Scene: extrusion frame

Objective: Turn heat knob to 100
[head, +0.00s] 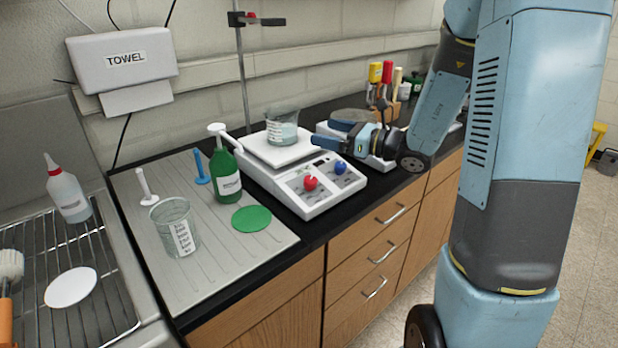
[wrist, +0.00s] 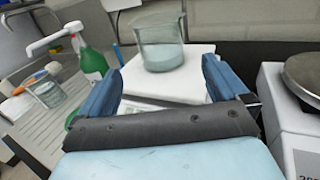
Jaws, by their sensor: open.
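A white hot plate stirrer (head: 335,196) stands on the black counter, with a red knob (head: 310,183) and a blue knob (head: 340,167) on its sloped front panel. The knob labels and settings are too small to read. A glass beaker with pale contents (head: 283,128) sits on its white top plate. My gripper (head: 324,136) is open and empty, above the right side of the hot plate and apart from both knobs. In the wrist view my gripper (wrist: 160,62) faces the beaker (wrist: 160,45) and top plate (wrist: 185,88); the knobs are hidden there.
A green pump bottle (head: 226,176) stands close left of the hot plate. A metal stand rod (head: 241,80) rises behind it. A second device with a round metal plate (wrist: 308,72) stands to the right. An empty beaker (head: 172,222) and green disc (head: 251,218) are at left.

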